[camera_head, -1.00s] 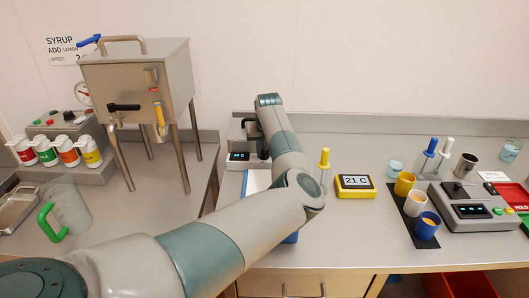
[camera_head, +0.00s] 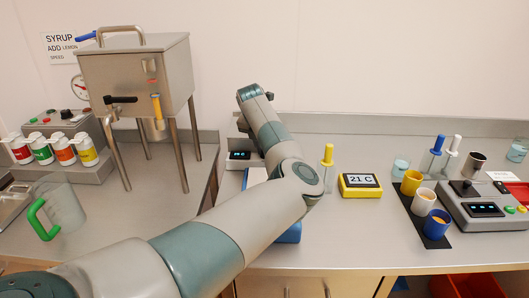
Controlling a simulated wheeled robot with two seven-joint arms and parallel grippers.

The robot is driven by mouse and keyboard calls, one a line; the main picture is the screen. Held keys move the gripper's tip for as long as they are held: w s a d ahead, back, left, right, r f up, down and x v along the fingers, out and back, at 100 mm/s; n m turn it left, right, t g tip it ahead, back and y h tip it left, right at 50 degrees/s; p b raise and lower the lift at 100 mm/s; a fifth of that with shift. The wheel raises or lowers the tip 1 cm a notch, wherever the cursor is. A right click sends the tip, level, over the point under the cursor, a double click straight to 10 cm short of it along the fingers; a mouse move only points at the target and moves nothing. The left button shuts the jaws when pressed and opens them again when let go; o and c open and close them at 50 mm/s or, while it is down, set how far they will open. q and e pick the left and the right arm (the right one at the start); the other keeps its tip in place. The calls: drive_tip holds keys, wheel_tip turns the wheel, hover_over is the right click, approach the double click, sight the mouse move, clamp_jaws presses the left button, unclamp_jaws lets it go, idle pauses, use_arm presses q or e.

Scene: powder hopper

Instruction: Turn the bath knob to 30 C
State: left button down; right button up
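A grey bath unit (camera_head: 238,156) with a small dark display stands at the back of the right bench, left of centre. My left arm lies across the front of it and hides its right part. No temperature knob can be made out on it. The display digits are too small to read. A yellow thermometer box (camera_head: 360,181) to the right reads 21 C. The wrist of my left arm is raised above and behind the unit; its gripper fingers are hidden, with only a small dark piece showing beside the wrist. My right gripper is not in view.
A steel hopper (camera_head: 135,75) on legs stands at left, near several coloured bottles and a green-handled jug (camera_head: 60,212). A yellow-capped tube (camera_head: 328,165) stands beside my arm. Cups on a black mat (camera_head: 421,215) and a grey instrument (camera_head: 481,211) are at right.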

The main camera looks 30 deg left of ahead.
use_arm(q)
drive_tip(key=shift+r, duration=0.1)
drive_tip(key=c, duration=1.6)
unclamp_jaws()
drive_tip(key=shift+o, duration=0.2)
